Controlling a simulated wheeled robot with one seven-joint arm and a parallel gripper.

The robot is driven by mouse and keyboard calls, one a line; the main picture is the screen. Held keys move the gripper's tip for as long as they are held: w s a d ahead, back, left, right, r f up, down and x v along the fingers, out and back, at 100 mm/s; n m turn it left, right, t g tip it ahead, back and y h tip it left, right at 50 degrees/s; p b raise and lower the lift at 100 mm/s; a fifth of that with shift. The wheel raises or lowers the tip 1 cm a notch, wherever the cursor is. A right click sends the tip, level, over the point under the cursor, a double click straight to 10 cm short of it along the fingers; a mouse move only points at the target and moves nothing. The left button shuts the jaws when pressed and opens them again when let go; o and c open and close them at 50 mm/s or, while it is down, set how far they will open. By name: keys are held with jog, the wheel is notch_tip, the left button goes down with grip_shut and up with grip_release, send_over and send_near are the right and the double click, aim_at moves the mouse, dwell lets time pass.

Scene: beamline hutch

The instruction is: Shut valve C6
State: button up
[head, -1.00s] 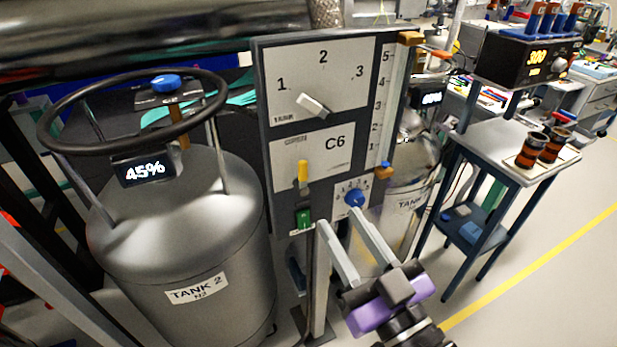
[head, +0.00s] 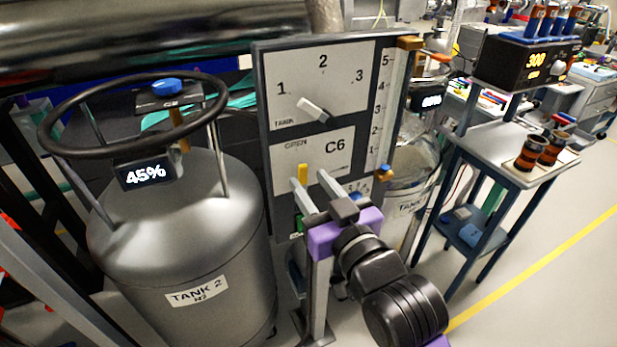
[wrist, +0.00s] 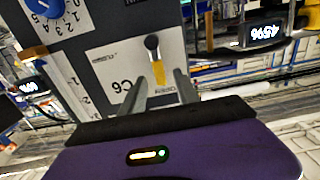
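Valve C6 is a lever with a yellow handle (head: 303,172) on the grey panel, below the printed C6 label (head: 335,146). The handle stands upright in the head view, pointing toward the word above it, which seems to read OPEN. My gripper (head: 310,178) is at the panel with its fingers apart, one on each side of the handle in this view. In the wrist view the yellow handle (wrist: 158,72) shows between the two open fingers (wrist: 161,76), with its dark pivot end beyond. I see no clear contact between fingers and handle. My gripper hides the panel's lower part.
Above the lever is a white pointer knob (head: 313,109) with marks 1 to 3. A blue dial (head: 355,199) is partly hidden beside my gripper. Tank 2 (head: 185,240), with its ring handle, stands close on the left.

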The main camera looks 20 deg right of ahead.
jog(key=shift+w, duration=0.9)
grip_shut()
dwell(0.8)
